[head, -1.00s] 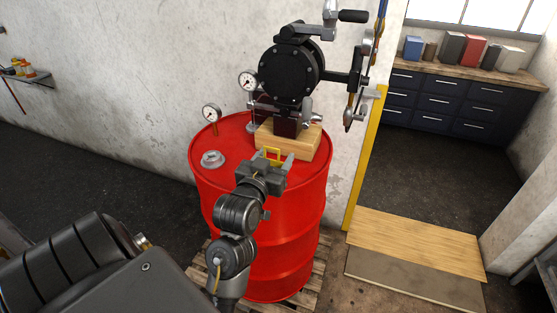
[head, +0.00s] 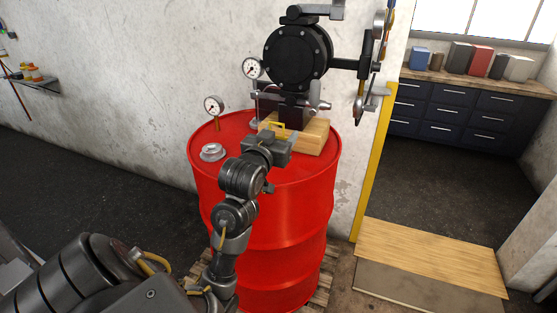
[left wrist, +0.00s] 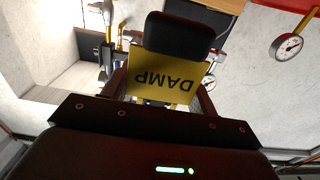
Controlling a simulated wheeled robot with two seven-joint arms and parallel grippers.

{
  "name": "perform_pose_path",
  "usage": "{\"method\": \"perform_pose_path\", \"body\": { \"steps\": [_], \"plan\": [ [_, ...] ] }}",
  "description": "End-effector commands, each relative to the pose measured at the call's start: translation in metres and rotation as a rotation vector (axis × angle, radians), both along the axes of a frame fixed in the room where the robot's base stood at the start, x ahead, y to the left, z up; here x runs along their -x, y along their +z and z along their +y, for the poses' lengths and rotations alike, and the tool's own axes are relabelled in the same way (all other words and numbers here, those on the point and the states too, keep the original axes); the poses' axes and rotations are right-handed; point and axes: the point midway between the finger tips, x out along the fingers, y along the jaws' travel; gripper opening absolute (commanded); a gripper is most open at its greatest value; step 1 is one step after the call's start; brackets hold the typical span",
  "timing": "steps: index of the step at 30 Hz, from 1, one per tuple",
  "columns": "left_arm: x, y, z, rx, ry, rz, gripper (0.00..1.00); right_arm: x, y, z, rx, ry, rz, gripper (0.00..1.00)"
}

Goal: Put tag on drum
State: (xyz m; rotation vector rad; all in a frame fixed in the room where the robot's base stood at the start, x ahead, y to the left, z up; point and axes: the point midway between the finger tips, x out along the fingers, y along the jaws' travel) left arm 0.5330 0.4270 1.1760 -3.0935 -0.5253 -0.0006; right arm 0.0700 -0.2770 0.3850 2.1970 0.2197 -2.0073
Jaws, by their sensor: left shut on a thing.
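The red drum (head: 300,220) stands upright on a wooden pallet in the head view. My left gripper (head: 277,140) is above the drum's top, by the front of the wooden block (head: 313,135). It is shut on a yellow tag (head: 278,126), which shows as a small yellow piece beyond the fingers. In the left wrist view the tag (left wrist: 160,82) fills the middle, with the word DAMP upside down, and a dark finger covers part of it. I cannot tell whether the tag touches the block or drum. My right gripper is not in view.
A black pump (head: 297,57) stands at the back of the drum top. A dial gauge (head: 214,105) and a grey cap (head: 213,152) are on its left side. A yellow post (head: 372,165) stands to the right.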

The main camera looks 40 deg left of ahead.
Motion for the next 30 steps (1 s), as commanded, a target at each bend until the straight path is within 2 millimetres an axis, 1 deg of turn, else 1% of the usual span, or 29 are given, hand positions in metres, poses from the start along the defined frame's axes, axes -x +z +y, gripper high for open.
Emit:
{"method": "perform_pose_path", "body": {
  "steps": [1,2,3,7,10,13,19,25,27,30],
  "plan": [
    [-0.01,-0.004,0.011,-0.005,0.003,0.012,0.36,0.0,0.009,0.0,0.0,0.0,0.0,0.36],
    [-0.015,-0.009,0.015,-0.003,0.002,0.013,0.36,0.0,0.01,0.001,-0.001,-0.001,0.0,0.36],
    [-0.02,-0.02,0.018,0.002,0.002,0.012,0.36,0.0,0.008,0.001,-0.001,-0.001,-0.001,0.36],
    [-0.034,-0.043,0.03,0.003,0.001,0.008,0.36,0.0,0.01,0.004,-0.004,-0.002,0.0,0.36],
    [-0.041,-0.053,0.036,0.004,0.001,0.004,0.36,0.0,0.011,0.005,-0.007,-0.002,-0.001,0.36],
    [-0.044,-0.059,0.039,0.003,0.001,0.002,0.36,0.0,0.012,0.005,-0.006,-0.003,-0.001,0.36],
    [-0.047,-0.064,0.042,0.002,0.001,0.002,0.36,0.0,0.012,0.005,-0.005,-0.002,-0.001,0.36],
    [-0.049,-0.089,0.043,0.003,0.0,0.006,0.36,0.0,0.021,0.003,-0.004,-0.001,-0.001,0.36],
    [-0.049,-0.095,0.043,0.002,0.0,0.003,0.36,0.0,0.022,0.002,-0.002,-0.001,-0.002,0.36],
    [-0.049,-0.097,0.043,0.002,0.0,0.002,0.36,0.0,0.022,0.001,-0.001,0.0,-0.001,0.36]
  ]
}}
